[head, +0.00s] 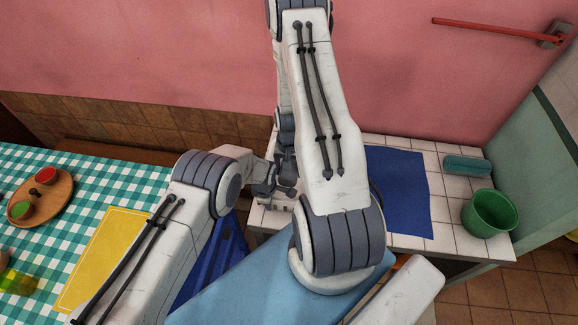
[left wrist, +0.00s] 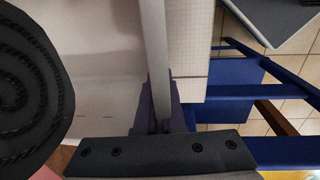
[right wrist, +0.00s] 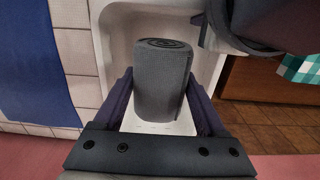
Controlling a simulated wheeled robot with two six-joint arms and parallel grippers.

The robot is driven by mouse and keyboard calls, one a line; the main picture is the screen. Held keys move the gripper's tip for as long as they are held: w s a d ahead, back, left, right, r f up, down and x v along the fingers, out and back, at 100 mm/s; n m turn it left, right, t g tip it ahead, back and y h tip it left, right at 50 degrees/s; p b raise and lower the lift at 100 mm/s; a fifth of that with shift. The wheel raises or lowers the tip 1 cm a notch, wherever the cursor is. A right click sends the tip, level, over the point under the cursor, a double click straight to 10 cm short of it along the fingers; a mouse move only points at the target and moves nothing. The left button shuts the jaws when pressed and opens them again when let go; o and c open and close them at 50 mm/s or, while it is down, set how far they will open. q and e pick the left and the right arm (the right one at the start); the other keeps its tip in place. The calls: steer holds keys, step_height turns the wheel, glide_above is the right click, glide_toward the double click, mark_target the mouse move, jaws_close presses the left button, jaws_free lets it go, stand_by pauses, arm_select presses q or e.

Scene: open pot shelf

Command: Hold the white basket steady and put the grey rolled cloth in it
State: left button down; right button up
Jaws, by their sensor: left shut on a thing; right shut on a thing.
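The white basket shows in the left wrist view (left wrist: 153,40) as a thin upright wall between my left gripper's fingers (left wrist: 160,95), which are shut on it. The left gripper also shows in the head view (head: 272,186). The grey rolled cloth (right wrist: 158,85) stands upright between the fingers of my right gripper (right wrist: 163,100), which is shut on it. White basket walls (right wrist: 107,45) surround the roll. Its spiral end (left wrist: 32,88) shows on the inner side of the gripped wall. I cannot tell if it touches the basket floor. My arms hide the basket and roll in the head view.
A white-tiled table (head: 455,238) holds a blue cloth (head: 405,190), a green cup (head: 490,212) and a teal roll (head: 467,165). At left, a checkered table (head: 95,190) holds a yellow cloth (head: 100,255) and a round wooden tray (head: 58,202). Blue bars (left wrist: 270,90) stand beside the basket.

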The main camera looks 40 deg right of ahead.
steer(key=shift+f, duration=0.1)
stand_by(0.3)
steer(key=shift+f, duration=3.8)
steer(key=o, duration=1.3)
steer(key=shift+f, duration=0.1)
steer(key=shift+r, duration=4.05)
arm_select(q)
steer(key=c, duration=0.9)
jaws_free()
steer(key=shift+c, duration=0.2)
